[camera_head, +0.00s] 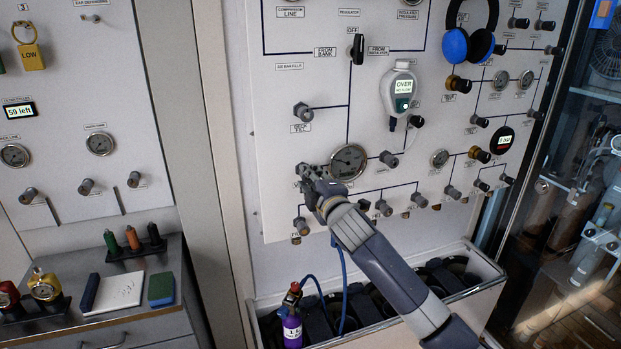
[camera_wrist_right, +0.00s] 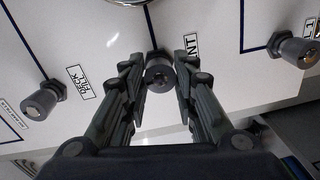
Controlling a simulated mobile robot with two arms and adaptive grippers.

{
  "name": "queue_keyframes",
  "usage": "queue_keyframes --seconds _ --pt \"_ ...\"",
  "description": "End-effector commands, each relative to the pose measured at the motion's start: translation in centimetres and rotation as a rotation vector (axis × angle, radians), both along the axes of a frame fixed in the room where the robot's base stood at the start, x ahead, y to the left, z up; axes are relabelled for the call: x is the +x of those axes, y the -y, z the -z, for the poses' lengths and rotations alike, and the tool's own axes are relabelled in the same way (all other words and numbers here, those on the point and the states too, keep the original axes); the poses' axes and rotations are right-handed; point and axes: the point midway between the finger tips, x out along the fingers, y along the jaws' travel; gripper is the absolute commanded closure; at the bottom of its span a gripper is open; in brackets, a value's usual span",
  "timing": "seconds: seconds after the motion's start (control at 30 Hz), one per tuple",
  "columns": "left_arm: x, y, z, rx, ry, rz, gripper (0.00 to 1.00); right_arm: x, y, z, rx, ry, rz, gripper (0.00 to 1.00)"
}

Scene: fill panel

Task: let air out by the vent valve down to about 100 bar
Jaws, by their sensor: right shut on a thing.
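The vent valve is a grey knob (camera_wrist_right: 159,74) on the white panel, with a label ending in "NT" beside it in the right wrist view. My right gripper (camera_head: 308,174) is at it, with one finger on each side, shut on the knob. In the head view the gripper hides most of the knob. A large round pressure gauge (camera_head: 348,162) sits just right of the gripper on the panel. Its needle is too small to read. The deck fill knob (camera_head: 303,112) is above the gripper; it also shows at the left in the right wrist view (camera_wrist_right: 42,100). My left gripper is out of view.
Several other knobs surround the gauge. A grey handheld meter (camera_head: 402,92) reading "OVER" hangs above right, near blue headphones (camera_head: 471,44). A purple cylinder (camera_head: 292,328) with a blue hose (camera_head: 342,268) stands in the trough (camera_head: 475,281) below. A cabinet with tools is at left.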

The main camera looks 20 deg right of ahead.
Motion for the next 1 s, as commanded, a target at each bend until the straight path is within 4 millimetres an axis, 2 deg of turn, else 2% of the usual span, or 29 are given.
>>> queue_keyframes --seconds 0.3,0.8,0.83,0.9,1.0 --pt "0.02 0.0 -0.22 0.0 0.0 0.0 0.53 0.01 0.11 0.06 0.105 -0.004 0.002 0.97" --pt "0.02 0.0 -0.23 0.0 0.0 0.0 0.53 0.01 0.11 0.09 0.122 -0.005 0.002 0.97" --pt "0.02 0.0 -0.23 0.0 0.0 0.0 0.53 0.01 0.11 0.09 0.122 -0.005 0.002 0.69" --pt "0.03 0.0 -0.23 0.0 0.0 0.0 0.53 0.01 0.1 0.09 0.122 -0.005 0.002 0.53" --pt "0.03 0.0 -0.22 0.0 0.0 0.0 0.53 0.01 0.07 0.08 0.121 -0.005 0.001 0.53"
